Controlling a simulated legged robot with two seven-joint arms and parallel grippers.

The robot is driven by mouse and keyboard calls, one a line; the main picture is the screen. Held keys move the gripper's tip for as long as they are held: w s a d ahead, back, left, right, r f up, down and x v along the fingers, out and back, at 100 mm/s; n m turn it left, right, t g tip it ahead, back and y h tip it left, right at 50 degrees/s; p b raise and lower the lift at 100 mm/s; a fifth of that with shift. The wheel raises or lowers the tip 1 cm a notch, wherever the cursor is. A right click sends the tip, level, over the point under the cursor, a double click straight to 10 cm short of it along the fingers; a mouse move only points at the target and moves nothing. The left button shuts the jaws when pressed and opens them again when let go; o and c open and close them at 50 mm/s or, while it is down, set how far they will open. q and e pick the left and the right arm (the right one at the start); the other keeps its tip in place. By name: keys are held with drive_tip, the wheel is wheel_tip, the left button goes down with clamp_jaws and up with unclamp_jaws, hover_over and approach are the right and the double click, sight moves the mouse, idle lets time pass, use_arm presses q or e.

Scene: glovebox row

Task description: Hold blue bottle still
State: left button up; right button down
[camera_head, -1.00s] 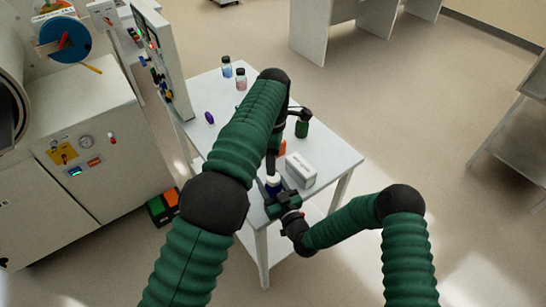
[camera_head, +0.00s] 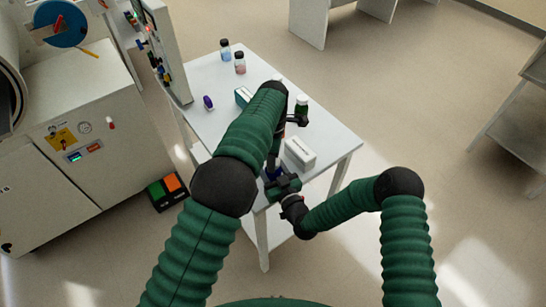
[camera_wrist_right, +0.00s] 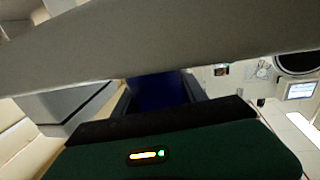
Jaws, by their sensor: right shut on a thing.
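The blue bottle (camera_head: 269,174) stands near the front edge of the white table, mostly hidden by my arms and gripper. In the right wrist view it is a dark blue body (camera_wrist_right: 155,90) between the two fingers. My right gripper (camera_head: 280,184) is shut on it from the front right. My left gripper (camera_head: 271,164) points down just above the bottle, and its fingers and the bottle's top are hard to make out. I cannot tell whether it touches the bottle.
A white box (camera_head: 300,153) lies close to the right of the bottle. A green bottle (camera_head: 301,104) stands behind it. A teal box (camera_head: 242,96), a purple item (camera_head: 208,102) and two small bottles (camera_head: 239,62) are farther back. The table's right side (camera_head: 335,140) is clear.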

use_arm(q)
clamp_jaws()
drive_tip(key=m, duration=0.4)
drive_tip(key=shift+m, duration=0.4)
drive_tip(key=m, duration=0.7)
drive_tip(key=shift+w, duration=0.1)
drive_tip(key=m, duration=1)
drive_tip(key=shift+w, duration=0.1)
drive_tip(key=m, duration=0.6)
use_arm(e)
drive_tip(key=shift+a, duration=0.1)
use_arm(q)
drive_tip(key=shift+o, duration=0.9)
unclamp_jaws()
use_arm(e)
drive_tip(key=shift+s, duration=0.1)
use_arm(q)
drive_tip(key=o, duration=0.4)
drive_tip(key=shift+d, duration=0.1)
drive_tip(key=shift+c, duration=0.2)
